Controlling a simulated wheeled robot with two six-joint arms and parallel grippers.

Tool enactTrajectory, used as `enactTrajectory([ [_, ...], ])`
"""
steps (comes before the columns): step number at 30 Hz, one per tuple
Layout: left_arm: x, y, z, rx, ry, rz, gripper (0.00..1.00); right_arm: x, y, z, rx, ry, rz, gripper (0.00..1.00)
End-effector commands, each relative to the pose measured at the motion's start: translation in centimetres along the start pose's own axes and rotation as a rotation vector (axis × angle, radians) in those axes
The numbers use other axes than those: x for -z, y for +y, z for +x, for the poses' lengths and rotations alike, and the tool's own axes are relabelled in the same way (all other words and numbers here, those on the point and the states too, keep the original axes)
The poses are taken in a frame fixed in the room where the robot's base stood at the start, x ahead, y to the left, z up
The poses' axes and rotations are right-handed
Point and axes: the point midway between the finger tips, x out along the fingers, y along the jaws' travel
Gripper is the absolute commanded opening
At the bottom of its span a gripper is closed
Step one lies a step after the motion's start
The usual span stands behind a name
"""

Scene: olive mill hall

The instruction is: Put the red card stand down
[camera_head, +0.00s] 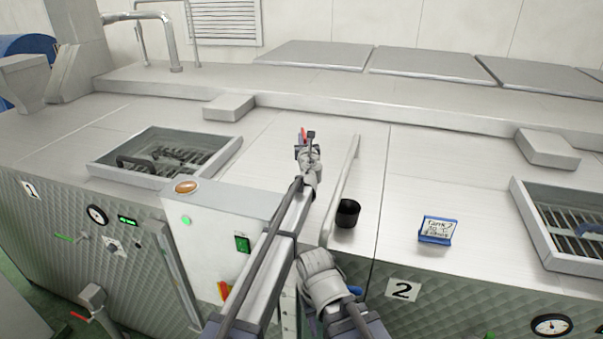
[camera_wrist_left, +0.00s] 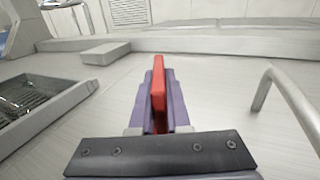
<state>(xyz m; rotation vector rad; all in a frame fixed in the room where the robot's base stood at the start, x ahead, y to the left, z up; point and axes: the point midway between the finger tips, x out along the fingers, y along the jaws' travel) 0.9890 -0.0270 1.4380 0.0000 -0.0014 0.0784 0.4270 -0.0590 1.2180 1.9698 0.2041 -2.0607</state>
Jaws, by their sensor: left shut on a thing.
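The red card stand (camera_head: 303,132) is mostly hidden by my left gripper (camera_head: 307,142) in the head view. In the left wrist view the red card stand (camera_wrist_left: 158,88) shows as a narrow red piece, edge-on, between the purple fingers of my left gripper (camera_wrist_left: 155,100). The gripper is shut on it. They are over the steel machine top (camera_head: 265,140), left of the metal rail. I cannot tell whether the stand touches the steel.
A bent metal rail (camera_head: 343,185) and a black cup (camera_head: 348,213) are to the right. A blue card stand (camera_head: 437,232) with a written card is further right. A grated basin (camera_head: 170,152) and a metal block (camera_head: 229,107) lie left. The steel around my gripper looks clear.

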Motion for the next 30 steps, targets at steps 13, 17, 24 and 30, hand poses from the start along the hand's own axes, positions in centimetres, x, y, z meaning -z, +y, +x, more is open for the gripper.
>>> enactTrajectory([
  [13,5.8,0.0,0.0,0.0,0.0,0.0,0.0,0.4,-0.5,5.7,-0.003,0.002,-0.021,0.45],
  [17,5.6,0.0,0.0,0.0,0.0,0.0,0.0,0.4,-0.5,5.6,-0.003,0.002,-0.021,0.45],
  [24,7.9,0.0,0.0,0.0,0.0,0.0,0.0,0.6,-0.7,7.8,-0.002,0.003,-0.019,0.45],
  [30,9.5,0.0,0.0,0.0,0.0,0.0,0.0,0.7,-0.8,9.5,-0.002,0.004,-0.017,0.45],
])
